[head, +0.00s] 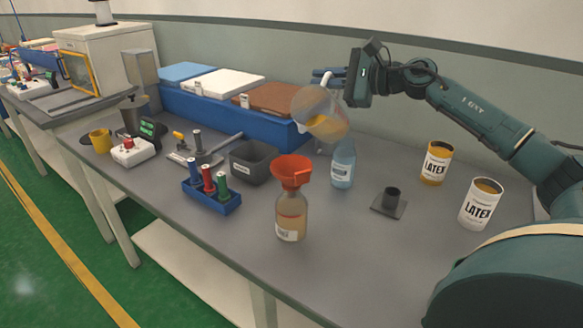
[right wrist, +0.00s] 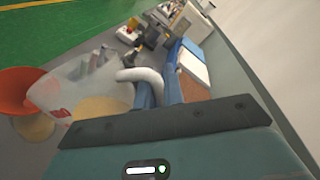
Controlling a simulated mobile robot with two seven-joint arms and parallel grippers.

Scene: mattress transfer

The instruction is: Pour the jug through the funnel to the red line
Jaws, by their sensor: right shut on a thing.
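My right gripper (head: 328,76) is shut on the pale handle of a clear jug (head: 314,104). The jug is held above the table, tilted, with amber liquid inside; no stream shows. A red-orange funnel (head: 291,172) sits in the mouth of a clear bottle (head: 291,222) partly filled with amber liquid. The jug is up and to the right of the funnel, apart from it in the head view. In the right wrist view the jug (right wrist: 75,88) and the funnel (right wrist: 15,88) show at the left. I cannot make out the red line. My left gripper is not in view.
A blue spray bottle (head: 343,166) stands below the jug, right of the funnel. Two latex cans (head: 436,164) (head: 480,204) and a small dark stand (head: 390,203) are to the right. A blue rack (head: 213,202) and grey bin (head: 252,164) stand left.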

